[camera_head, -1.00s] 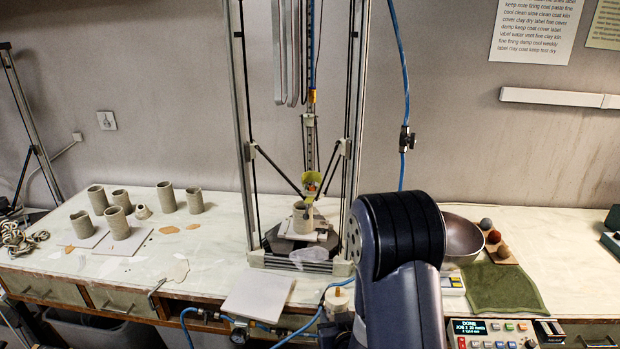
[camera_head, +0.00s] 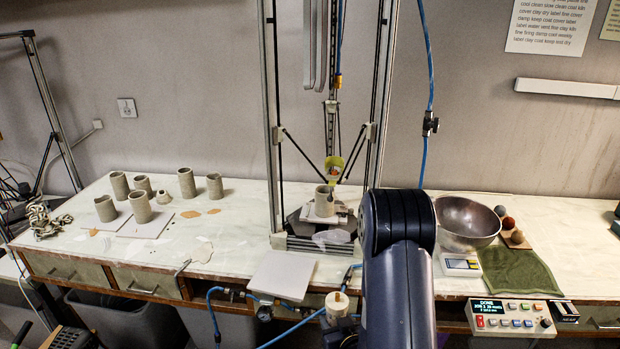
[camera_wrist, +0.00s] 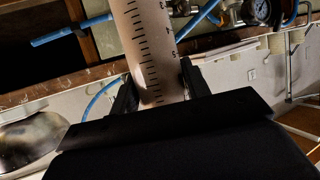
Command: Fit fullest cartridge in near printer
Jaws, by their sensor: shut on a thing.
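A pale cartridge (camera_wrist: 148,45) with black graduation marks and numbers is gripped in the wrist view. My gripper (camera_wrist: 158,88) is shut on it, one dark finger on each side. The cartridge's far end is cut off by the picture's top edge, and its fill level cannot be told. In the head view my gripper and the cartridge are hidden behind my dark arm. A delta printer (camera_head: 269,120) with tall posts stands on the bench behind and left of my arm. A yellow-green nozzle part (camera_head: 334,163) hangs over a clay cup (camera_head: 322,204) on its bed.
Several clay cups (camera_head: 140,207) stand at the bench's left. A pale square board (camera_head: 282,275) lies at the front edge before the printer. A metal bowl (camera_head: 467,221), a green cloth (camera_head: 520,274) and a control box (camera_head: 513,315) are at the right. A blue hose (camera_head: 430,70) hangs beside the printer.

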